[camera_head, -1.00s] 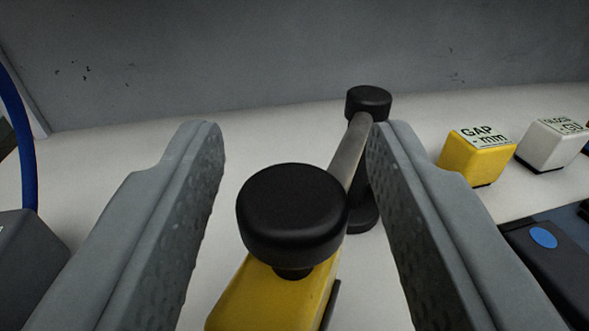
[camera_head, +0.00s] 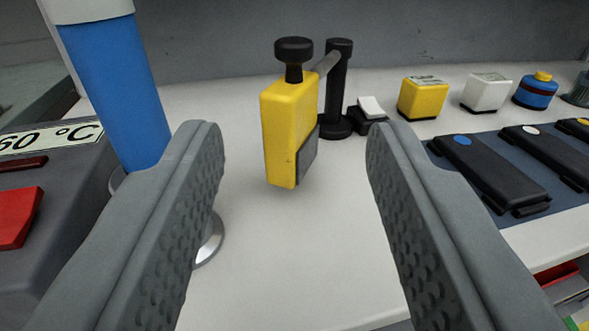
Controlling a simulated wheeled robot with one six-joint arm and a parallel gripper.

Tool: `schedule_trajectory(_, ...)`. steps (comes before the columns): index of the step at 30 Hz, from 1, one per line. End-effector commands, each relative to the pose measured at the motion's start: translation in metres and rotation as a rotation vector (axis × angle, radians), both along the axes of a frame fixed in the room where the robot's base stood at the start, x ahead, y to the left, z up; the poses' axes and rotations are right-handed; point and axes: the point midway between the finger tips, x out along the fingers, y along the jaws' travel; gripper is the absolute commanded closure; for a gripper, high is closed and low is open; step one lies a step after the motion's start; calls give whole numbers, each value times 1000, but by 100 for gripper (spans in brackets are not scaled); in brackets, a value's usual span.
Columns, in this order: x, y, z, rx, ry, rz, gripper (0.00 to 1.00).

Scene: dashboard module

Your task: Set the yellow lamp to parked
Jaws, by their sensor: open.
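The yellow lamp (camera_head: 278,130) is a yellow box with a black knob (camera_head: 294,49) on top and a dark panel on its lower right side. It hangs from a metal arm (camera_head: 327,64) that runs to a black post (camera_head: 337,95) standing on the white surface behind it. The lamp appears raised a little above the surface. My gripper (camera_head: 290,145) is open, with one finger at the left and one at the right. The lamp shows in the gap between them, farther off, and neither finger touches it.
A blue cylinder (camera_head: 115,85) and a grey unit with a red button (camera_head: 15,218) stand at the left. A small switch (camera_head: 370,108), a yellow cube (camera_head: 423,98), a white cube (camera_head: 487,92) and a blue knob (camera_head: 536,90) line the back right. Dark pedal-like modules (camera_head: 490,172) lie at the right.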

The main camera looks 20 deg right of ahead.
Motion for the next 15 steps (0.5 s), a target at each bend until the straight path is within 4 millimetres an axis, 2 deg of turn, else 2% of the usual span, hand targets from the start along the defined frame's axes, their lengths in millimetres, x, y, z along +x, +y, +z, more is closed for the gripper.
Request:
schedule_trajectory(1, -8, 3, 1, 1, -1, 2, 57)
schedule_trajectory(6, -22, 6, 0, 0, -1, 1, 57)
schedule_trajectory(15, -25, 7, 0, -1, -1, 0, 57)
